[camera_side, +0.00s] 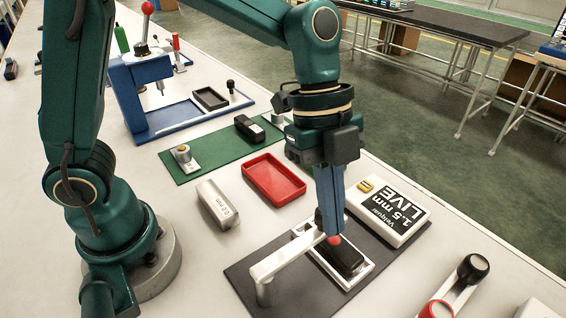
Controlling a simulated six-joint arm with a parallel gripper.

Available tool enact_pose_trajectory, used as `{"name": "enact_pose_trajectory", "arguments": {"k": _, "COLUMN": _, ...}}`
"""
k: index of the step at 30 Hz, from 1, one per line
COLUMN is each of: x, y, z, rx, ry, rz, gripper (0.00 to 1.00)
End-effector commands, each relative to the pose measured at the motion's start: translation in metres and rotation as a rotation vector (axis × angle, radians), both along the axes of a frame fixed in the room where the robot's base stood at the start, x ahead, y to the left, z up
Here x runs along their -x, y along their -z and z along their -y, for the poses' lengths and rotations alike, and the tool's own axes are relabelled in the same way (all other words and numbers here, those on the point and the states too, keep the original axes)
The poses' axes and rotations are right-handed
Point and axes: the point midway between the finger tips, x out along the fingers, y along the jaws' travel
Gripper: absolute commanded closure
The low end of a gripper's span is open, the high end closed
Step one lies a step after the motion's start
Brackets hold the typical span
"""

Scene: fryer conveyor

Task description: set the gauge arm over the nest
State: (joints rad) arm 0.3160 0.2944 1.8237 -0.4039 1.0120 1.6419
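The gauge arm (285,261) is a pale bar on an upright post at the left of a dark grey mat (240,273). It reaches up and right to a red knob (334,240). The nest (358,277) is a white frame on the mat, with a black block (343,260) in it. The bar's far end appears above the nest's upper left part. My gripper (333,232) points down with its blue fingers right at the red knob. The fingers overlap in this view, so their gap and any hold on the knob are hidden.
A white box marked "1.5 mm LIVE" (405,215) lies right of my gripper. A red tray (273,180) and a grey "0.2 mm" block (218,205) lie behind the mat. A black-and-red-ended pale link (455,290) is at front right. A blue press (140,85) stands farther back.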

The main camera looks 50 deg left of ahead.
Motion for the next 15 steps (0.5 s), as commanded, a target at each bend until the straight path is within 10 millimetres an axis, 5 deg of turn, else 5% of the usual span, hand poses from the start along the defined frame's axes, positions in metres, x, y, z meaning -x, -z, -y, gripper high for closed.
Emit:
{"name": "enact_pose_trajectory", "arguments": {"k": 5, "x": 0.000, "y": 0.002, "z": 0.000, "rx": -0.011, "ry": 0.001, "rz": 0.005, "gripper": 1.00}}
{"name": "enact_pose_trajectory", "arguments": {"k": 15, "x": 0.006, "y": -0.012, "z": 0.036, "rx": 0.002, "ry": -0.003, "rz": 0.007, "gripper": 1.00}}
